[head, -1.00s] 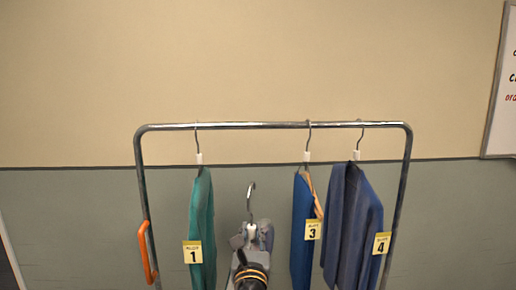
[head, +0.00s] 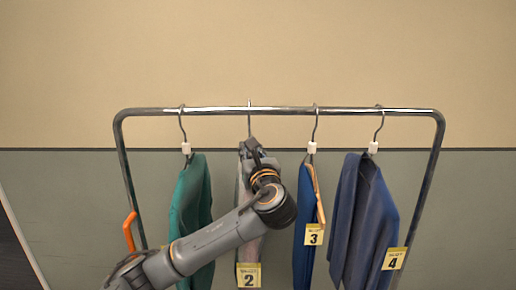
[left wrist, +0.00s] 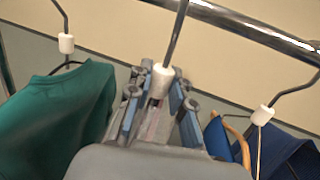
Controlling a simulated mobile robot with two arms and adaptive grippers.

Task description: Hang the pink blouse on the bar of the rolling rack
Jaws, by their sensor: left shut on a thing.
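The pink blouse (head: 254,250) hangs below my left gripper, mostly hidden behind my arm, with a yellow tag marked 2 at its bottom. My left gripper (head: 250,148) is shut on its hanger just under the bar (head: 275,110) of the rolling rack. In the left wrist view the fingers (left wrist: 160,100) close around the hanger neck beneath its white collar (left wrist: 163,78). The hanger's hook (head: 249,120) reaches bar height in the head view. Its tip is cut off in the wrist view, so I cannot tell whether it rests on the bar. My right gripper is out of view.
A teal garment (head: 192,200) hangs to the left. A blue garment (head: 304,255) tagged 3 and a navy one (head: 360,215) tagged 4 hang to the right. The gap around the blouse is narrow. An orange handle (head: 130,232) is on the rack's left post.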

